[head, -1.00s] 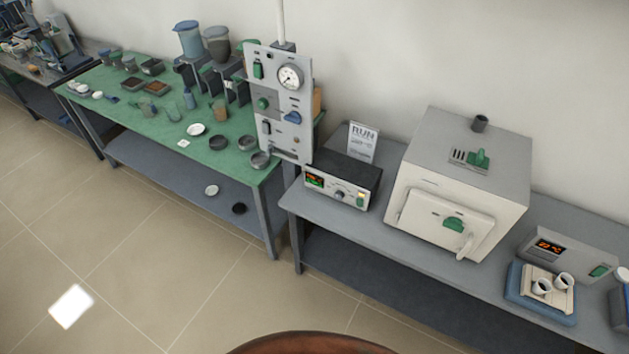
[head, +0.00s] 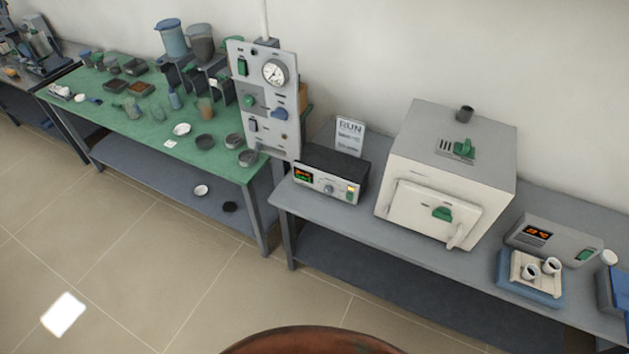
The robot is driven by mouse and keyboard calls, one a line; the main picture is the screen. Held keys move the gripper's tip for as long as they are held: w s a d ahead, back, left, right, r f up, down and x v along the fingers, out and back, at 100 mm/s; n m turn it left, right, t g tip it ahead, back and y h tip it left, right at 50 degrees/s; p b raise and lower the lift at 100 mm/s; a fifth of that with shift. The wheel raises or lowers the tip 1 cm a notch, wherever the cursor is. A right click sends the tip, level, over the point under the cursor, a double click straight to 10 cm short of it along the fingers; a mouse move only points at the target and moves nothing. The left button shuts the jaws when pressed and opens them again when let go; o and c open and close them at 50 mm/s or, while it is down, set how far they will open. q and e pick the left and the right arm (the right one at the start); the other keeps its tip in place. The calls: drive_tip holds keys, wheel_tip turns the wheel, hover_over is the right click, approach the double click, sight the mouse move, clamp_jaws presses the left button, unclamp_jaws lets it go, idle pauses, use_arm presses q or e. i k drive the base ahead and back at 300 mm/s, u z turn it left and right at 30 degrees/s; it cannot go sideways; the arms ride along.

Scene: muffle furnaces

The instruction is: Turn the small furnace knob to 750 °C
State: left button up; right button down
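A white box furnace (head: 440,175) stands on the grey bench, its door shut, with a green handle piece on the door and a green part on top. To its left sits a dark-topped control box (head: 332,176) with a lit display (head: 303,176), a small round knob (head: 328,189) and a lit switch. To its right is a grey control unit (head: 553,240) with an orange display and a green switch. The knob's setting and the display digits are too small to read. Neither of my grippers is in view.
A sign reading RUN (head: 349,137) stands behind the control box. A panel with a gauge (head: 264,100) rises to its left. A blue tray (head: 530,289) with two white cups lies at the right. A green table (head: 150,152) holds several vessels. The tiled floor in front is clear.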

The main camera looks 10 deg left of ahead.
sight(328, 190)
drive_tip(key=u, duration=0.2)
drive_tip(key=k, duration=0.45)
drive_tip(key=u, duration=1.7)
drive_tip(key=i, duration=0.65)
drive_tip(key=z, duration=0.55)
drive_tip(key=i, duration=0.75)
drive_tip(key=z, duration=0.9)
